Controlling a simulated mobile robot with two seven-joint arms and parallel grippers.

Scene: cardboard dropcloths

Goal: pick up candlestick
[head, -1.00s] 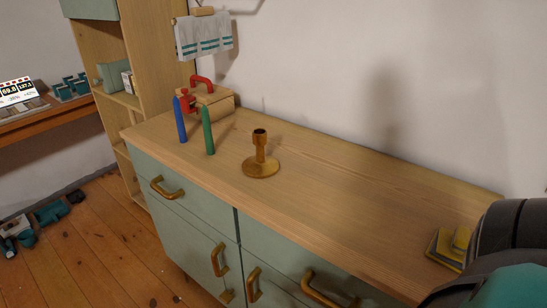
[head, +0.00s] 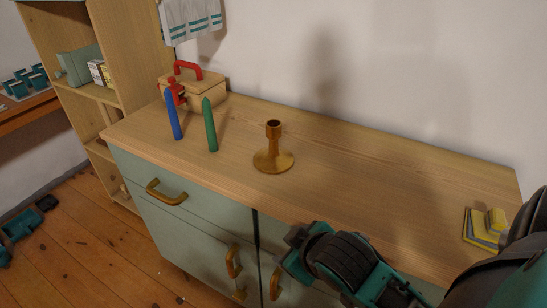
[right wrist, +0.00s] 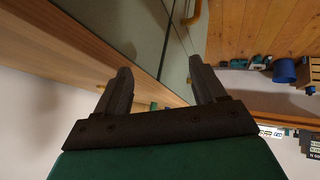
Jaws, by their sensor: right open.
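The candlestick (head: 273,155) is brass-coloured, with a round flat base and a short stem topped by a cup. It stands upright and empty on the wooden cabinet top (head: 380,180). My right gripper (head: 297,240) is in front of the cabinet, lower in the picture than the candlestick and apart from it. In the right wrist view, its two fingers (right wrist: 162,82) are spread with nothing between them. I cannot make out the candlestick clearly in that view. My left gripper is not in view.
A blue candle (head: 173,117) and a green candle (head: 209,125) stand left of the candlestick. Behind them is a wooden box with a red handle (head: 187,68). The top between candlestick and blocks is clear.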

